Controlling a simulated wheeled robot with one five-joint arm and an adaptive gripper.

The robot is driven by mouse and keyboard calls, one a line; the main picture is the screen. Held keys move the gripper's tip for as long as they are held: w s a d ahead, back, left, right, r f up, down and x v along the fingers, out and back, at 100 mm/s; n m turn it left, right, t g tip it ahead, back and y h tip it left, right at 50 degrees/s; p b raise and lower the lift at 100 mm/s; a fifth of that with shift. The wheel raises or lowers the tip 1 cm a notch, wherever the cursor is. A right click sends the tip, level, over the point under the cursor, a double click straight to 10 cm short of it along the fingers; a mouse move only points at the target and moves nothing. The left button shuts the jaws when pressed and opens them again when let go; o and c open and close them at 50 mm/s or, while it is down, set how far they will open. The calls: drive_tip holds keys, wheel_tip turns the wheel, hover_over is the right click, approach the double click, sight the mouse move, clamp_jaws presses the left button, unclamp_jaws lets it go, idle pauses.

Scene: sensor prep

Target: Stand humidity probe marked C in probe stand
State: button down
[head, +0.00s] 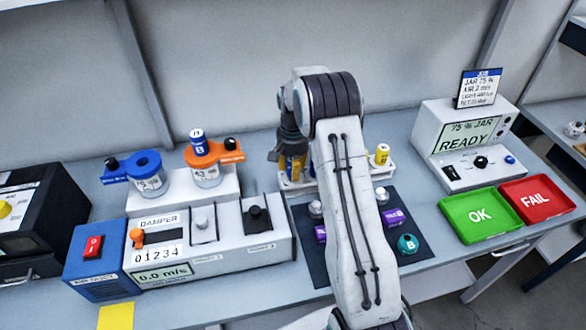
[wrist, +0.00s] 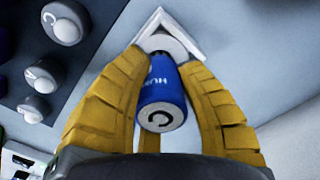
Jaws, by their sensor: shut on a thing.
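My gripper (wrist: 165,100) is shut on a blue cylindrical probe (wrist: 162,92) in the wrist view. Its pale end cap carries a C and part of a label reading "HU" shows on its side. The probe's far end points at a white square-edged piece (wrist: 185,28) with a pale round part. I cannot tell whether it is seated there. In the head view my gripper (head: 290,165) points down at the white probe stand (head: 380,174), at its left part. The held probe is mostly hidden there by the fingers and arm.
A yellow-capped probe (head: 382,154) stands at the stand's right. A dark mat (head: 400,255) with small parts lies in front. Left are a blue-lidded jar (head: 148,180), an orange-lidded jar (head: 207,175) and the damper unit (head: 230,250). Green (head: 480,218) and red trays (head: 537,198) lie right.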

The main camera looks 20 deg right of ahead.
drive_tip(key=shift+f+b, duration=0.8)
drive_tip(key=shift+f, duration=0.05)
idle(1.8)
drive_tip(key=c, duration=0.5)
unclamp_jaws()
drive_tip(key=shift+c, duration=0.2)
drive_tip(key=shift+r, duration=0.2)
drive_tip(key=shift+r+p, duration=2.75)
drive_tip(key=shift+r, duration=1.15)
